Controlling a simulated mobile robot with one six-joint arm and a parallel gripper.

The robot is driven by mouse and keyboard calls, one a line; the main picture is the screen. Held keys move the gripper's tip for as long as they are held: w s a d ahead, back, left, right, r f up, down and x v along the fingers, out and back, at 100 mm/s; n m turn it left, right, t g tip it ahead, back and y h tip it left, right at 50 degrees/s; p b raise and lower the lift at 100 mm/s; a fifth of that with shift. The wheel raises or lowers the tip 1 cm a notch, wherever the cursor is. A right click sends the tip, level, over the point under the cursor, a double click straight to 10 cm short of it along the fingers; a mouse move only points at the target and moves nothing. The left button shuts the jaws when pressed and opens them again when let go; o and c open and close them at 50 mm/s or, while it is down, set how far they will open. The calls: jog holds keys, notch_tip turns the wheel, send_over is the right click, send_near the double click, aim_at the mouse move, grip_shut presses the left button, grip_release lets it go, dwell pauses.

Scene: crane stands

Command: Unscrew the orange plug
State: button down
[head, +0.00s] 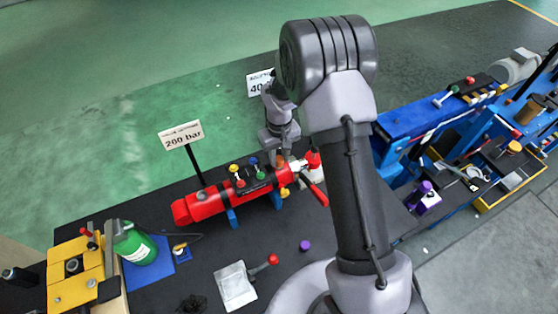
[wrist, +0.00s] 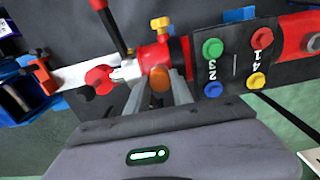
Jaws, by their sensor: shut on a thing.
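The orange plug (wrist: 160,78) sits on the side of the red cylinder (wrist: 150,60), between the two fingers of my gripper (wrist: 159,88) in the wrist view. My gripper is shut on the plug. In the head view my gripper (head: 281,156) reaches down to the right end of the red cylinder, and the arm and wrist hide most of the plug. Whether the plug has turned in its hole cannot be told.
Next to the plug is a black panel with green, red, blue and yellow knobs (wrist: 235,60). A "200 bar" sign (head: 181,135) rises behind the cylinder. A purple cap (head: 305,245) lies on the dark mat.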

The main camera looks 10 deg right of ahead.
jog(key=shift+r+n+p, duration=0.15)
jog(key=shift+n+p, duration=0.3)
jog(key=shift+n, duration=0.75)
jog(key=n, duration=0.2)
jog(key=shift+n, duration=0.4)
